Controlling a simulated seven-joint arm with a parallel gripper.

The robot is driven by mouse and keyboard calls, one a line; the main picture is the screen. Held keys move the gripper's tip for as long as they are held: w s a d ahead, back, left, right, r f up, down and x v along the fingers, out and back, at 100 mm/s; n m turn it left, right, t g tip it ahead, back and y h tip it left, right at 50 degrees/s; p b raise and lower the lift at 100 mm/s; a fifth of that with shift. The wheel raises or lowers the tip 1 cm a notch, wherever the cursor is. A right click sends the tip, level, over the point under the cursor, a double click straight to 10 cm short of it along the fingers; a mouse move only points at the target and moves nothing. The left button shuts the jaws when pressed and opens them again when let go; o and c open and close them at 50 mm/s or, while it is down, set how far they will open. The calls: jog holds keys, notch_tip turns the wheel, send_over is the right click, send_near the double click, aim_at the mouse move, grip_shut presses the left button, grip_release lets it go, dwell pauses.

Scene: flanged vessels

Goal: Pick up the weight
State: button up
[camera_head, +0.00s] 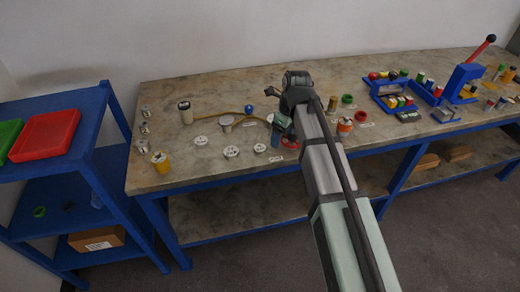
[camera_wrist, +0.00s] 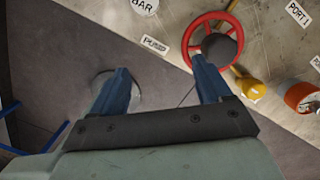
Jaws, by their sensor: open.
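I cannot tell for sure which object is the weight. Several small silver pieces stand at the bench's left end, among them a silver cylinder (camera_head: 145,129). My gripper (camera_head: 277,137) is over the bench's front middle, well to the right of the silver pieces. In the wrist view my gripper (camera_wrist: 160,72) has its two blue fingers wide apart with nothing held between them. A red handwheel (camera_wrist: 189,35) with a dark hub lies just beyond the right fingertip. A pale grey disc (camera_wrist: 134,98) is partly hidden by the left finger.
An orange-and-white can (camera_head: 344,126) stands right of my arm. Blue racks (camera_head: 392,103) and a red-handled press (camera_head: 463,78) fill the right.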

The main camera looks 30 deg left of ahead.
jog(key=a+r+n, duration=0.1)
jog(key=a+r, duration=0.4)
jog(key=a, duration=0.1)
send_over(260, 148)
jog(key=d, duration=0.1)
jog(key=f, duration=0.8)
jog(key=shift+w+d+f, duration=0.1)
jog(key=shift+d+f, duration=0.1)
jog(key=shift+f, duration=0.2)
jog(key=shift+a+f, duration=0.2)
jog(key=shift+f, duration=0.65)
jog(key=shift+a+f, duration=0.2)
jog(key=shift+f, duration=0.65)
jog(key=shift+a+f, duration=0.2)
jog(key=shift+f, duration=0.65)
jog(key=c, duration=1.3)
jog(key=shift+r, duration=0.1)
